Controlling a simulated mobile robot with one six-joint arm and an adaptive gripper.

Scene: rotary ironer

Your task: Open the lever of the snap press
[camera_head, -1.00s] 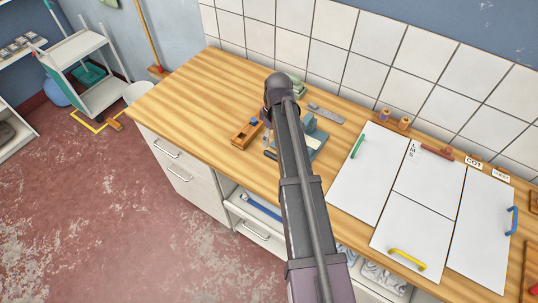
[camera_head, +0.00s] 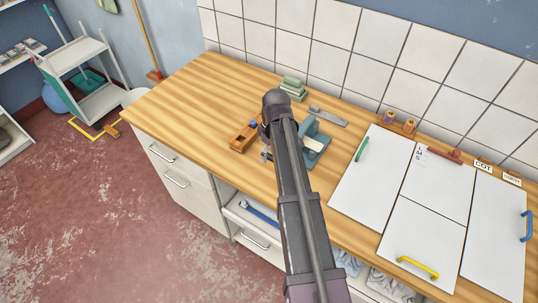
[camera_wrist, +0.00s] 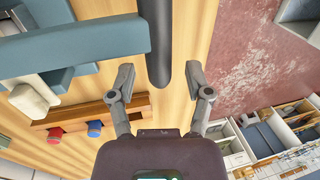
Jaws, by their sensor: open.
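The snap press (camera_head: 316,139) is a teal device standing on the wooden worktop. In the head view my arm covers part of it. In the wrist view its teal body (camera_wrist: 85,47) fills the upper left. A dark rounded bar, which looks like the press lever (camera_wrist: 158,45), comes down from the top edge. Its lower end is near the space between my fingertips. My gripper (camera_wrist: 160,82) is open, with one finger on each side of the bar's end. I see no clear contact. In the head view my gripper is mostly hidden behind my arm.
A wooden tray (camera_wrist: 118,110) with blue and red pieces lies close to my left finger. A flat grey metal strip (camera_head: 328,116) and a green stack (camera_head: 293,89) lie behind the press. White panels (camera_head: 370,180) cover the worktop at right. The worktop's left part is clear.

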